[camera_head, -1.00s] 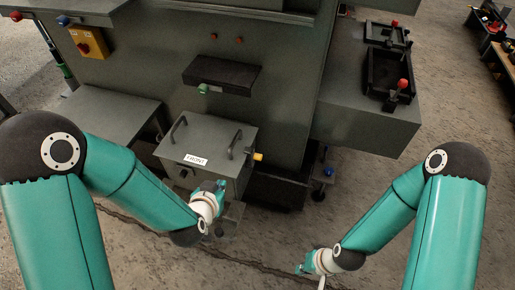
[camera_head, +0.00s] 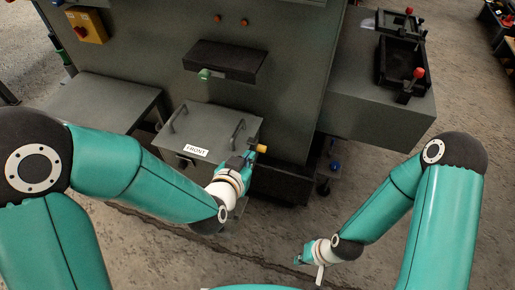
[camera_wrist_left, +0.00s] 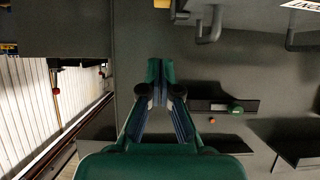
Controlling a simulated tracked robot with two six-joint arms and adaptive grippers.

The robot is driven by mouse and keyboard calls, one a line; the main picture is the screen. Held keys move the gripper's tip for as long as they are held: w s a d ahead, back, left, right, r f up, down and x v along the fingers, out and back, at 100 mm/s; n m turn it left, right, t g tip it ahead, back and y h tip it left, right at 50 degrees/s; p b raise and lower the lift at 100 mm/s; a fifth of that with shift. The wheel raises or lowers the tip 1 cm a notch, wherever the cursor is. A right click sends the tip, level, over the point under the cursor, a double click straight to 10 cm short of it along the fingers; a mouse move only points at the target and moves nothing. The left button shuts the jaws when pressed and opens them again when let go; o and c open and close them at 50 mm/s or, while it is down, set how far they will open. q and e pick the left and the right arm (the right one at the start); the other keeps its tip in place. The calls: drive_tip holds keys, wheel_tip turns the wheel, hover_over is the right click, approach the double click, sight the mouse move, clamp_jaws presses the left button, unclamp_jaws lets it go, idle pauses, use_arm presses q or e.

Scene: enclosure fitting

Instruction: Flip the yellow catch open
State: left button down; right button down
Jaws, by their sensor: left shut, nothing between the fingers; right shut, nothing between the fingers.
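The yellow catch (camera_head: 261,148) sticks out from the right side of the grey box labelled FRONT (camera_head: 215,125). In the left wrist view only a sliver of yellow, apparently the catch (camera_wrist_left: 162,4), shows at the top edge. My left gripper (camera_head: 250,157) is shut and empty, just beside the catch in the head view; I cannot tell whether they touch. Its closed fingertips (camera_wrist_left: 160,75) also show in the left wrist view. My right gripper (camera_head: 302,257) is shut and empty, low over the floor, far from the box.
The box has two dark handles (camera_head: 239,130) on its lid. Behind it stands a large grey cabinet with a black ledge (camera_head: 225,60) and a green knob (camera_head: 204,74). A side shelf at right holds black trays (camera_head: 402,62). The floor between my arms is clear.

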use_arm(q)
hover_over(260, 149)
drive_tip(key=s, duration=0.3)
wheel_tip(260, 149, down, 4)
drive_tip(key=shift+w+f, duration=0.2)
drive_tip(key=shift+f, duration=0.5)
drive_tip(key=shift+w+f, duration=0.2)
drive_tip(key=shift+f, duration=0.5)
drive_tip(key=shift+w+f, duration=0.2)
drive_tip(key=shift+f, duration=0.5)
use_arm(e)
drive_tip(key=shift+r, duration=0.2)
use_arm(q)
drive_tip(key=shift+a, duration=0.15)
use_arm(e)
drive_tip(key=shift+d, duration=0.1)
